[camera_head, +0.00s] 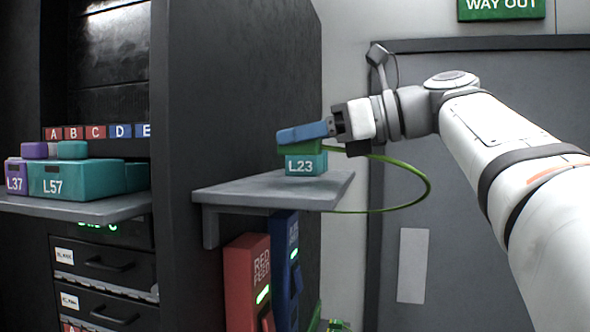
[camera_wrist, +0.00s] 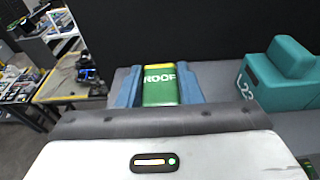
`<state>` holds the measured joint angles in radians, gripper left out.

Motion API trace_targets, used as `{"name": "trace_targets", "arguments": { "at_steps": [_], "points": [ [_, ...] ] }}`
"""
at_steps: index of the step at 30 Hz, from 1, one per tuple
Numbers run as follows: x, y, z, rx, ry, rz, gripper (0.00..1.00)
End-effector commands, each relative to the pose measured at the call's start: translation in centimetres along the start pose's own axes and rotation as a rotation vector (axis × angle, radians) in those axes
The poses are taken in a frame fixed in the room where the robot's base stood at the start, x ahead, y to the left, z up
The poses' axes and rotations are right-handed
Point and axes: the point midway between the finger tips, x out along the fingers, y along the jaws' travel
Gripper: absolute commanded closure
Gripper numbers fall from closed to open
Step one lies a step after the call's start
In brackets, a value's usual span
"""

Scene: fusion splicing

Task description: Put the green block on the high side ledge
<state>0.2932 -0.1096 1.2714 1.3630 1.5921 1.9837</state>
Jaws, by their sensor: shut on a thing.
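My gripper (camera_head: 290,138) is shut on a green block (camera_wrist: 160,88) marked ROOF with a yellow far end. The block is between the two blue fingers in the wrist view. In the head view the near finger hides much of it and only a green strip shows. The side ledge (camera_head: 222,194) is a grey shelf on the dark cabinet's side. The gripper is over this ledge, pointing left towards the cabinet. Whether the block touches the ledge I cannot tell.
A teal block marked L23 (camera_head: 305,165) stands on the ledge, close on the right of the gripper in the wrist view (camera_wrist: 281,75). A green cable (camera_head: 420,197) loops below my wrist. Red (camera_head: 248,280) and blue (camera_head: 288,262) units sit under the ledge.

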Motion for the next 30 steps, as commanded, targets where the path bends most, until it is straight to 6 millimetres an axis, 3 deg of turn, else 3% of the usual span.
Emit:
{"name": "trace_targets", "arguments": {
  "at_steps": [9, 21, 22, 30],
  "points": [
    [0.8, 0.1, -3.8, 0.002, 0.000, 0.002, 0.91],
    [1.0, 0.1, -4.4, 0.000, 0.000, 0.003, 0.91],
    [1.0, 0.0, -4.4, 0.000, 0.000, 0.003, 0.67],
    [1.0, 0.1, -4.3, 0.000, 0.000, 0.004, 0.46]
  ]
}}
